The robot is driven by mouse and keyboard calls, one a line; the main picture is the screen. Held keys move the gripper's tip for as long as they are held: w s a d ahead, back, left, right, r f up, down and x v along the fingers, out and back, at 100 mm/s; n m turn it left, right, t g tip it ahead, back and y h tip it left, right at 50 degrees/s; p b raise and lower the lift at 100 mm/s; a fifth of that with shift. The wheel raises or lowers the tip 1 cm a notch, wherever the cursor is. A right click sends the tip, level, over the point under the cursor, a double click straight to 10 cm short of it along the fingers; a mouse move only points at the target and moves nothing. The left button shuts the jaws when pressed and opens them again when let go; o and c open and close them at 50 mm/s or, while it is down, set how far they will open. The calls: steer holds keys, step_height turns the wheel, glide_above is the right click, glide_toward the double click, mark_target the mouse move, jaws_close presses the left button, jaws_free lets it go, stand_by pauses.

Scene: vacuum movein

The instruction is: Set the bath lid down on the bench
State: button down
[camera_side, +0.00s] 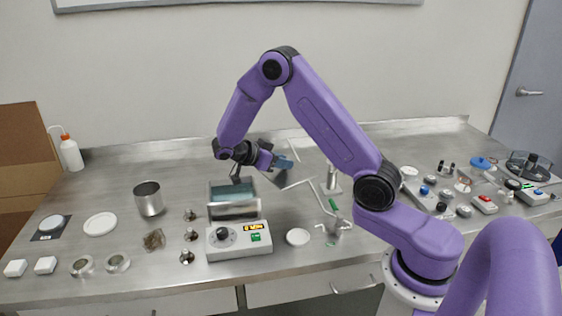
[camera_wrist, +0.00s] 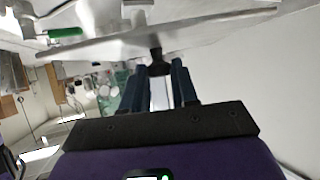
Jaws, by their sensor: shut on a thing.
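The bath lid (camera_side: 294,180) is a thin grey plate, held tilted in the air just right of and above the open water bath (camera_side: 234,211). In the wrist view the lid (camera_wrist: 190,36) spans across in front of the fingers, with its dark knob (camera_wrist: 158,66) between the fingertips. My gripper (camera_side: 288,163) is shut on that knob; its blue fingers (camera_wrist: 163,80) show in the wrist view. The bath's front has a dial and a lit display. The bench (camera_side: 180,270) is a steel top below; the lid looks clear of it.
A metal stand with a clamp arm (camera_side: 332,178) and a tap-like fitting (camera_side: 336,226) stand right of the lid. A white disc (camera_side: 298,237) lies in front. A steel beaker (camera_side: 149,198) and small metal parts are left of the bath. Bare bench lies behind the bath.

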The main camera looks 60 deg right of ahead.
steer(key=shift+f, duration=0.55)
steer(key=c, duration=0.9)
jaws_free()
steer(key=shift+o, duration=0.2)
